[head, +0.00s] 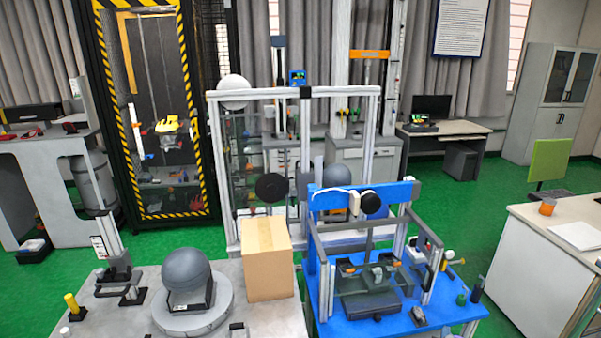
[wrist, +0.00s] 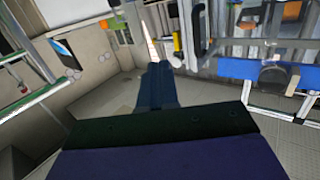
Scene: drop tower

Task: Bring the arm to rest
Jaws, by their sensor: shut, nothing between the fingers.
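My gripper (wrist: 157,75) shows in the wrist view as a dark blue and black body narrowing to its fingers at the upper middle. The fingers are shut with nothing between them. It points out over the grey floor, and I see no object touching it. I cannot make out the arm or the gripper in the head view.
In the head view a grey ball (head: 186,268) sits on a round base on the grey table (head: 275,318), beside a cardboard box (head: 266,262). A blue test bench (head: 330,300) with a metal frame stands to the right. A white counter (head: 555,260) is at far right. Green floor (head: 470,215) lies between.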

